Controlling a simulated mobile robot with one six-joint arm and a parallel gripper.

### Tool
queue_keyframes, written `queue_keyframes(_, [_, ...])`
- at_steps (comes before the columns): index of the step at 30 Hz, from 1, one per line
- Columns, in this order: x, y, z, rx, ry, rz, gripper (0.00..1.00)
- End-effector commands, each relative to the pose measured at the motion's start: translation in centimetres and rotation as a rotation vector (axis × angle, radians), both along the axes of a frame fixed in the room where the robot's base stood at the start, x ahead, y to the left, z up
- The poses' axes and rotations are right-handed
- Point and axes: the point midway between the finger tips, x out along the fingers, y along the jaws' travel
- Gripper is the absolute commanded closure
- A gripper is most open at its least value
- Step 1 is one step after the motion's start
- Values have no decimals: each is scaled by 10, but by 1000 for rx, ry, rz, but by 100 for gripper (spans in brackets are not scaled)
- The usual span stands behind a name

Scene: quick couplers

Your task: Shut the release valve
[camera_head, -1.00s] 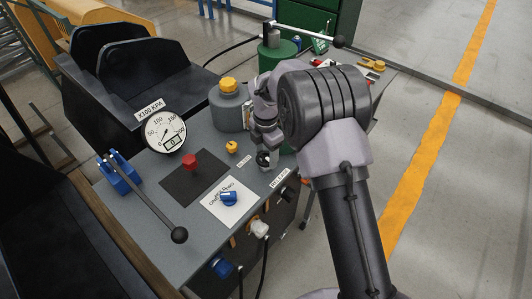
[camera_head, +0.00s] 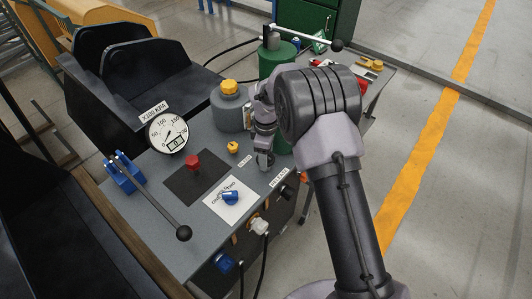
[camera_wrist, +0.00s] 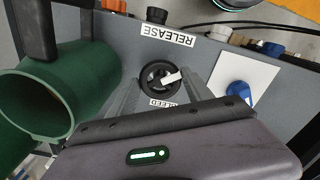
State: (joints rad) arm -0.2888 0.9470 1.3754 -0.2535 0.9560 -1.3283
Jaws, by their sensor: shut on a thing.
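The release valve is a black round handwheel (camera_wrist: 158,80) with a white pointer, between the RELEASE label (camera_wrist: 168,36) and the BLEED label (camera_wrist: 164,102) in the wrist view. My gripper (camera_wrist: 163,85) has one finger on each side of the wheel and is shut on it. In the head view my gripper (camera_head: 264,160) reaches down to the bench top behind the RELEASE label (camera_head: 280,177). The fingers largely hide the wheel there. A pressure gauge (camera_head: 167,132) stands at the back left of the bench; its exact reading is too small to tell.
A yellow knob (camera_head: 233,147), red knob (camera_head: 193,162) and blue knob (camera_head: 230,197) stand left of my gripper. A grey canister (camera_head: 230,112) and green cylinder (camera_head: 273,60) stand behind. A long ball-ended lever (camera_head: 184,233) crosses the front left. Couplers line the front edge.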

Motion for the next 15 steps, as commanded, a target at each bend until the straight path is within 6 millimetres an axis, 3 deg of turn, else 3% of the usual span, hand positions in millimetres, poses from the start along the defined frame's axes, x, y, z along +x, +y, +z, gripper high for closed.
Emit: queue_keyframes(15, [-1, 0, 0, 0, -1, -487, 82])
